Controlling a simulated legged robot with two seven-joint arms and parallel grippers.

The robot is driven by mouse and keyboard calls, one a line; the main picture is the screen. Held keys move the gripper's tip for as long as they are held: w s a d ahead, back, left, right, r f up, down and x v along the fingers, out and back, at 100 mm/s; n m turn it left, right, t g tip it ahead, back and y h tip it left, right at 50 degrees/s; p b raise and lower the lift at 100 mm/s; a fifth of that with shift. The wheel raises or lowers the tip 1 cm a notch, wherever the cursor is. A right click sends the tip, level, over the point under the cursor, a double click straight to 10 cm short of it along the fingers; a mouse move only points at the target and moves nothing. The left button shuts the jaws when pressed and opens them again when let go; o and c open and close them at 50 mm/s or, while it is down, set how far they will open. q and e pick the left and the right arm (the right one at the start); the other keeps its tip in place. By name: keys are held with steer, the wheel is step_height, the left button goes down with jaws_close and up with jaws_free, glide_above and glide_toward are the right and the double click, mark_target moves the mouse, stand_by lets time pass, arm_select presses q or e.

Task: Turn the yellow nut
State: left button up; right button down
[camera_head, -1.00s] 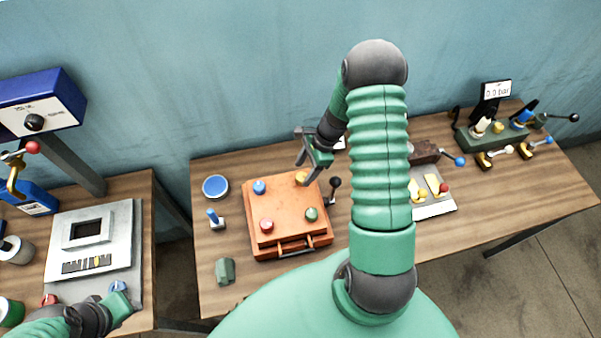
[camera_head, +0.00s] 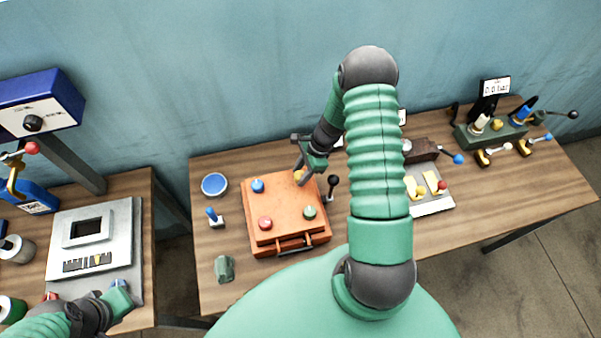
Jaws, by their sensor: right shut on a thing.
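The yellow nut (camera_head: 298,176) sits at the far right corner of an orange box (camera_head: 283,228) on the middle table. My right gripper (camera_head: 302,171) reaches down over that corner and is shut on the yellow nut, partly hiding it. A blue nut (camera_head: 258,186), a red nut (camera_head: 265,223) and a green nut (camera_head: 310,212) sit at the other corners of the box. My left gripper (camera_head: 122,293) is at the lower left, over the left table; its fingers are too small and partly hidden to tell whether it is open or shut.
A black-knobbed lever (camera_head: 332,187) stands close to the right of the box. A blue-topped dish (camera_head: 215,185), a small blue-handled part (camera_head: 214,217) and a dark green piece (camera_head: 224,269) lie to its left. A blue wall stands behind the table.

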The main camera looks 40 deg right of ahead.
arm_select(q)
steer(key=shift+d, duration=0.3)
arm_select(e)
steer(key=shift+d, duration=0.2)
arm_select(q)
steer(key=shift+a+f, duration=0.1)
steer(key=shift+a, duration=0.05)
arm_select(e)
steer(key=shift+a, duration=0.1)
